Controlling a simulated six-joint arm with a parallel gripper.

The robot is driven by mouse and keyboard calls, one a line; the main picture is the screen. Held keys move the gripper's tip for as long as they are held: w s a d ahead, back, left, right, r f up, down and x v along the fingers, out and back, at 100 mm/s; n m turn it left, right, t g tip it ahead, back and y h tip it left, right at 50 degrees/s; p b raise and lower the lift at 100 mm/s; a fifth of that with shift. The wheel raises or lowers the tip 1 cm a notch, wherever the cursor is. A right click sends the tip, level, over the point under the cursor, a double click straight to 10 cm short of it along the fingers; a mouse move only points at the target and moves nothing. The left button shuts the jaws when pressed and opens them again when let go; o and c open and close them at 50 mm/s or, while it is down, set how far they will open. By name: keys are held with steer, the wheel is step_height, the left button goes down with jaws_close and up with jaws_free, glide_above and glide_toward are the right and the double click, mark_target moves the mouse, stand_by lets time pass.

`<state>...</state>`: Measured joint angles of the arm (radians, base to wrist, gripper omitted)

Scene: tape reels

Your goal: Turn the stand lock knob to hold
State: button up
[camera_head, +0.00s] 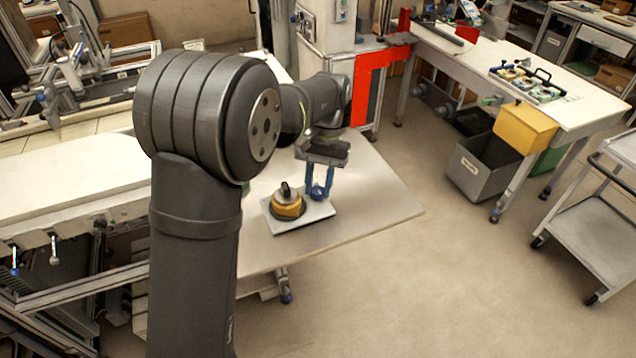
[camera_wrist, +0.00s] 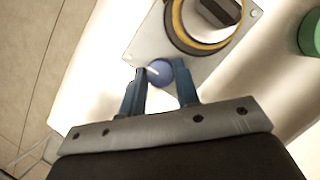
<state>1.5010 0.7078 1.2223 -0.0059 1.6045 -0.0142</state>
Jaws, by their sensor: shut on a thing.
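The stand is a pale grey plate (camera_head: 316,213) on the table, bearing a yellow reel (camera_head: 288,206) with a dark block on top. In the wrist view the reel (camera_wrist: 178,32) is at the top, cut by the frame edge, on the plate (camera_wrist: 148,42). The lock knob (camera_wrist: 160,73) is round and blue with a white pointer line, near the plate's edge. My gripper (camera_head: 319,192) points down over the plate beside the reel. In the wrist view its blue fingers (camera_wrist: 162,82) are shut on the knob, one on each side. The pointer's markings cannot be read.
The table (camera_head: 375,190) is clear right of the plate. A green round thing (camera_wrist: 312,34) lies at the right edge of the wrist view. A red frame (camera_head: 368,88) and a machine column stand behind the table. A yellow bin (camera_head: 525,128) hangs farther right.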

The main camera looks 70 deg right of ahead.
steer(key=shift+m, duration=0.6)
steer(key=o, duration=1)
steer(key=v, duration=1.2)
steer(key=shift+s, duration=0.3)
steer(key=x, duration=1.2)
steer(key=shift+w, duration=0.25)
